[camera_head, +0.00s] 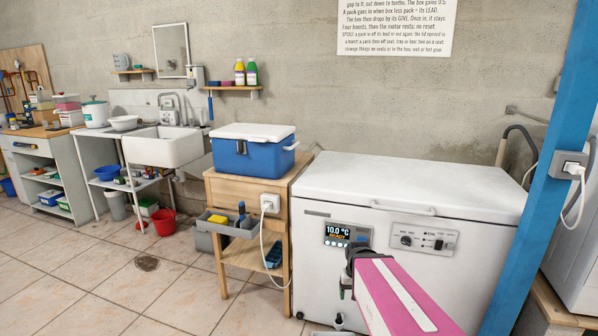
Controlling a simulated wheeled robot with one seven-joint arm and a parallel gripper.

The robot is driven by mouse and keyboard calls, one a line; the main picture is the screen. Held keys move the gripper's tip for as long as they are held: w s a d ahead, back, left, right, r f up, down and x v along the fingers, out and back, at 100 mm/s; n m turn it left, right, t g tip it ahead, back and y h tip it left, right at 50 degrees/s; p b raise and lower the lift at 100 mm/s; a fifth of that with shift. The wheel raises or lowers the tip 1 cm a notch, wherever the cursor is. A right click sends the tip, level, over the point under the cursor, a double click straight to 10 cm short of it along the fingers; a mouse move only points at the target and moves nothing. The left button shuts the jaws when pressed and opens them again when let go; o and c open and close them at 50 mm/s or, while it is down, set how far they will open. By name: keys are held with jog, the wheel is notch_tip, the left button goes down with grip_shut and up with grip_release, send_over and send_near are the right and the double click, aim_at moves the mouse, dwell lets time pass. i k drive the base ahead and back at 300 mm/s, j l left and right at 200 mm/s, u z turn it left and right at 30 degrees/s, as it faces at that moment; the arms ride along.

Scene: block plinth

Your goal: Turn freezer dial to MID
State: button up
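The white chest freezer (465,187) stands at the right with its lid down. A control panel (424,240) on its front carries a black round knob (405,241), which looks like the dial. The marks around it are too small to read, so its setting cannot be told. A lit display (347,235) left of the panel reads 10.0 °C. My gripper (346,287) is at the end of my pink arm, below the display and lower left of the knob, apart from the knob. Its fingers are small and partly hidden by my arm; their opening cannot be told.
A wooden stand (219,190) left of the freezer bears a blue cool box (235,158) with a white lid. A socket (270,203) and cable hang on the stand's side. A blue post (536,190) rises right of the freezer. Tiled floor (130,270) is open at the left.

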aim_at(406, 240)
jog(key=k, duration=1.05)
jog(key=i+j+z, duration=0.1)
jog(key=i+z, duration=0.2)
jog(key=i+j+z, duration=0.15)
jog(key=z, duration=1.2)
